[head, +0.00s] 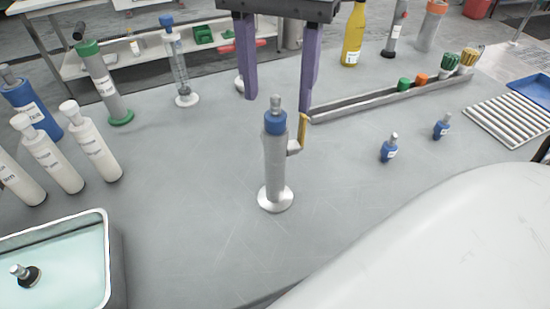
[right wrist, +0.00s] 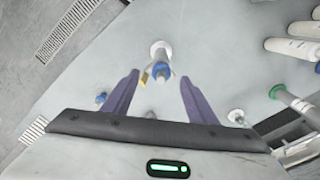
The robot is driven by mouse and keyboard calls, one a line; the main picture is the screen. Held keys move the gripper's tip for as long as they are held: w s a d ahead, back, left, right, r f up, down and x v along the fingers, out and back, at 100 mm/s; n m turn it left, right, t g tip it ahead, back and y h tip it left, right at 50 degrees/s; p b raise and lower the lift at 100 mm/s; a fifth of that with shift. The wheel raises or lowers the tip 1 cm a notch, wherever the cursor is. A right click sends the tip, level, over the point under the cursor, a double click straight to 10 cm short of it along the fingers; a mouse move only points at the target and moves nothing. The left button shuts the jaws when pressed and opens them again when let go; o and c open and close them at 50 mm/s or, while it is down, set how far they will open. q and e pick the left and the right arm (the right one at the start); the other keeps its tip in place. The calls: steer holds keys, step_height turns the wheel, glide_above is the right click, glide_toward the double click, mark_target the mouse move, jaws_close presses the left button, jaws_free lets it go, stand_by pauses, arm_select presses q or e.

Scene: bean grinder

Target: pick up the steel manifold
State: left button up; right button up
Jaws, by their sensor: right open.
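The steel manifold (head: 276,168) stands upright on the grey table, a grey cylinder on a round white foot with a blue collar, a steel knob on top and a side arm with a yellow handle. It also shows in the right wrist view (right wrist: 160,64), ahead of and between the fingers. My right gripper (head: 278,100) is open, its two purple fingers pointing down above and a little behind the manifold in the head view. It also shows in the right wrist view (right wrist: 160,80) with nothing between the fingers. My left gripper is in neither view.
White bottles (head: 90,145) and a green-capped cylinder (head: 104,85) stand at left. A teal-lined tray (head: 108,250) is at front left. A long metal rail (head: 380,98) lies behind right. Two small blue-bodied parts (head: 388,151) stand at right. The table around the manifold is clear.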

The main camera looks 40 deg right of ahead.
mark_target(276, 130)
step_height(276, 130, down, 8)
steer(key=shift+w+f, duration=0.1)
jaws_close()
stand_by(0.5)
